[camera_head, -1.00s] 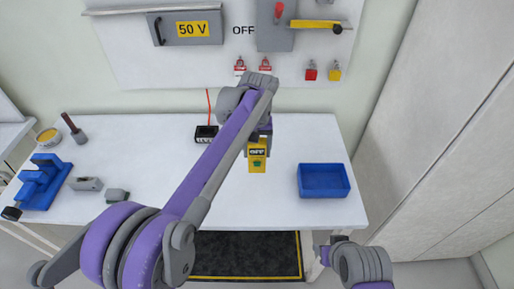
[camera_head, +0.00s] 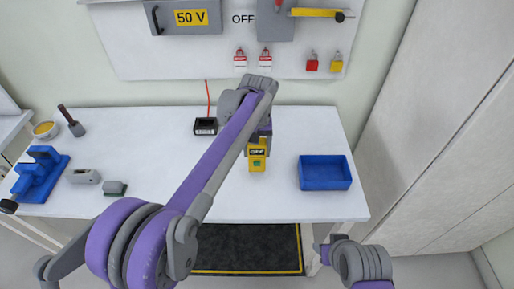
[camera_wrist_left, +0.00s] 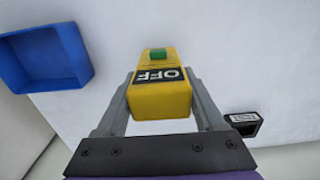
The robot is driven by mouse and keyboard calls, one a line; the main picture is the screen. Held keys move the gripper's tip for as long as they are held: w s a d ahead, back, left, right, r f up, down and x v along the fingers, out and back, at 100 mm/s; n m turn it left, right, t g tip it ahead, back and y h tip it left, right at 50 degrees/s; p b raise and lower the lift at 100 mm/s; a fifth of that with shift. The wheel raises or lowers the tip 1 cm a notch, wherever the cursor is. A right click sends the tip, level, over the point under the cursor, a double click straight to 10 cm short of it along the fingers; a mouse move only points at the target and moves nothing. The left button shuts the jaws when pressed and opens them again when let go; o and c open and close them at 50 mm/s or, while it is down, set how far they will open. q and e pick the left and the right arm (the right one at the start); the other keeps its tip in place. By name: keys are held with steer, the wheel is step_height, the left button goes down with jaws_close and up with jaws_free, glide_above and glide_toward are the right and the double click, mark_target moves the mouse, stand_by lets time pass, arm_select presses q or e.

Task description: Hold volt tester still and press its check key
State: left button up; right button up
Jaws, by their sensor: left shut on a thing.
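The yellow volt tester (camera_head: 257,165) has a dark display reading OFF and a green check key (camera_head: 257,163). It is at the middle of the white table in the head view. In the left wrist view the tester (camera_wrist_left: 160,103) sits between the two fingers of my left gripper (camera_wrist_left: 160,100), which is shut on its sides. The green key (camera_wrist_left: 158,54) shows uncovered at its far end in that view. Whether the tester touches the table is hard to tell. My right arm shows at the lower right of the head view; its fingers cannot be made out.
A blue tray (camera_head: 325,185) stands right of the tester. A black block marked TEST (camera_wrist_left: 245,123) with a red lead (camera_head: 208,98) is to its left. A blue clamp-like device (camera_head: 40,175) and small grey items lie at the far left. Padlocks hang on the back panel.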

arm_select(q)
steer(key=shift+f+b, duration=0.6)
steer(key=shift+f, duration=0.7)
arm_select(e)
steer(key=shift+s+f, duration=0.25)
steer(key=shift+f, duration=0.55)
arm_select(q)
steer(key=shift+f, duration=0.1)
arm_select(e)
jaws_close()
stand_by(1.2)
